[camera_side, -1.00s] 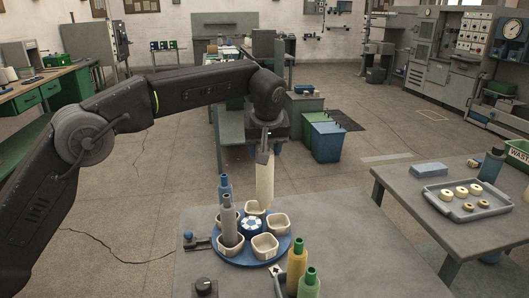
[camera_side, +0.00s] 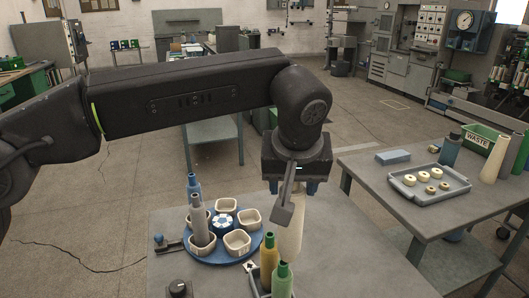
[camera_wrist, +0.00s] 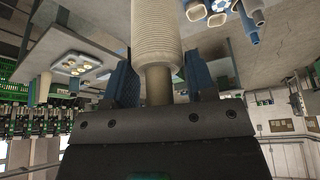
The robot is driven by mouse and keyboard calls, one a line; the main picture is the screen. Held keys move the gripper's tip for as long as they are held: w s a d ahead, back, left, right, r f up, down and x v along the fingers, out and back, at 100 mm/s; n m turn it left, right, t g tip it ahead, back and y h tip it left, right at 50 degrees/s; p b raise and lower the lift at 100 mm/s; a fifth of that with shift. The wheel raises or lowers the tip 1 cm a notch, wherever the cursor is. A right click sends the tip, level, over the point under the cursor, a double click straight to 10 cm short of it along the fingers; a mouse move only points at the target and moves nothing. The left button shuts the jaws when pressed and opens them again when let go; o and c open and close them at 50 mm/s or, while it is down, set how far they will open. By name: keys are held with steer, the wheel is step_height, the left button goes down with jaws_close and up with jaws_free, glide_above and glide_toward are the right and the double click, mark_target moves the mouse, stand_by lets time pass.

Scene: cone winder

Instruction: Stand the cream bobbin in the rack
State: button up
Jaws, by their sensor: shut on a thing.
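My gripper (camera_side: 290,200) is shut on the cream bobbin (camera_side: 291,236), which hangs upright below it. In the side view the bobbin's lower end is partly hidden behind a yellow bobbin (camera_side: 269,262) and a green bobbin (camera_side: 282,281). These two stand in a dark rack (camera_side: 256,281) at the table's front edge. I cannot tell how far the cream bobbin is from the rack or the table. In the wrist view the cream bobbin (camera_wrist: 156,35) is between the blue finger pads of my gripper (camera_wrist: 158,85).
A dark knob (camera_side: 179,288) is at front left. A side table at right holds a tray (camera_side: 404,192) of rings.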

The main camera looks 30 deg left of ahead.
steer(key=s+d+m, duration=0.1)
steer(key=s+d, duration=0.4)
steer(key=s, duration=0.1)
step_height(320, 180, down, 17)
steer(key=shift+w, duration=0.2)
stand_by(1.4)
steer(key=shift+f, duration=1.55)
steer(key=shift+f, duration=0.75)
